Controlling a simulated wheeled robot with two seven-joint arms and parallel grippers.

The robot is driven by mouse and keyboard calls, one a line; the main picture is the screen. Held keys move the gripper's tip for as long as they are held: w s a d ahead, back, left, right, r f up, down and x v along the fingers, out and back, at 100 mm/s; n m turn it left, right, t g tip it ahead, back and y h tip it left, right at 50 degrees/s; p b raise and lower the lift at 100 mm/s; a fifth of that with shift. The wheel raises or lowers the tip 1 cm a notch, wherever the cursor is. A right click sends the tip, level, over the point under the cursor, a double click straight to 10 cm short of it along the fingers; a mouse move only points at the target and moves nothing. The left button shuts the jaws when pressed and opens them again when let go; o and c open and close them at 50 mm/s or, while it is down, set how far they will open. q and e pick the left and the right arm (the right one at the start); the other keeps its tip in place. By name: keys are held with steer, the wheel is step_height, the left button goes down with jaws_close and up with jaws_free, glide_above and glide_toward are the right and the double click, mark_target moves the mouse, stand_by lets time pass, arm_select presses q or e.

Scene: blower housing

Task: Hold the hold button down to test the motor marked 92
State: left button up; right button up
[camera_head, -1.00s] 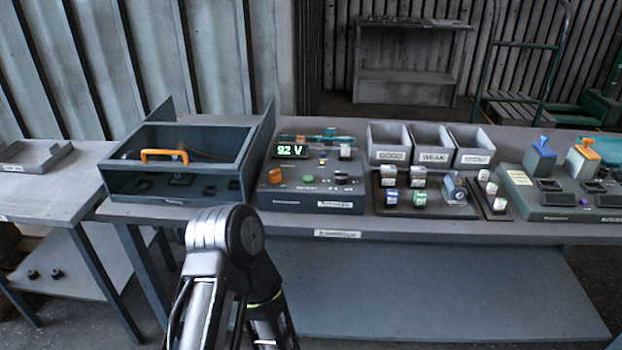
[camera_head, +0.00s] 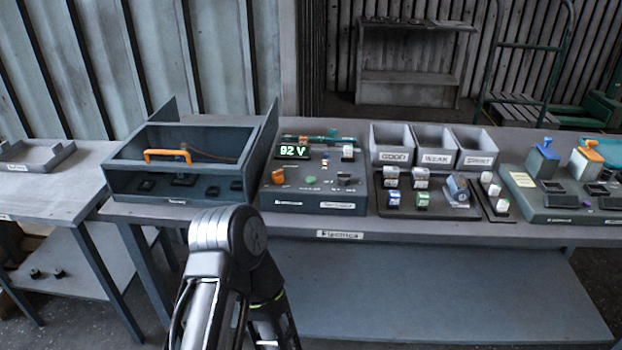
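A dark grey test box (camera_head: 320,196) stands on the bench near the middle. The small labels there are too blurred to read, so I cannot tell which control is the hold button. A grey-blue cylinder (camera_head: 456,187), perhaps a motor, lies on a rack to the right; I see no readable 92 on it. One of my arms rises at the bottom, but neither gripper is in view.
An open-fronted case with an orange handle (camera_head: 167,155) stands left of the test box. Right of it are a rack of small labelled blocks (camera_head: 421,199) and three grey bins (camera_head: 433,146). A green-grey fixture (camera_head: 540,205) stands far right. The bench's front strip is clear.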

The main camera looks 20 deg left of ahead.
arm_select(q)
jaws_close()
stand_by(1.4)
